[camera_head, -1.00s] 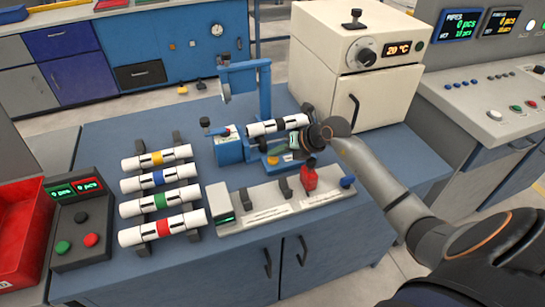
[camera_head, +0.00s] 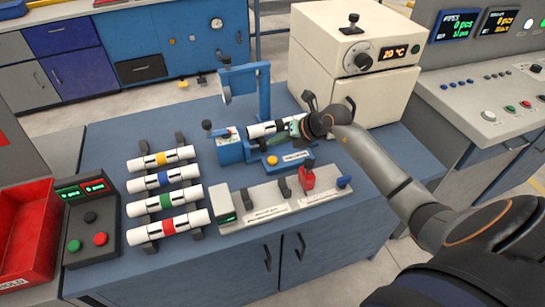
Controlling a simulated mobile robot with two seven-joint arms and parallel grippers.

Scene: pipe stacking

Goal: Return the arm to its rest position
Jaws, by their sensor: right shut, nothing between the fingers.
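My right arm comes in from the right in the head view. Several white pipes lie on a dark rack at the left: one with a yellow band (camera_head: 161,158), one blue (camera_head: 164,180), one green (camera_head: 166,201) and one red (camera_head: 168,226). My left gripper is not in view.
A cream oven (camera_head: 340,65) with a 20 °C display stands behind my gripper. A grey panel (camera_head: 282,199) with a red lever lies in front. A button box (camera_head: 90,220) and a red bin (camera_head: 27,230) are at the left. Bare blue tabletop (camera_head: 365,190) shows below my forearm.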

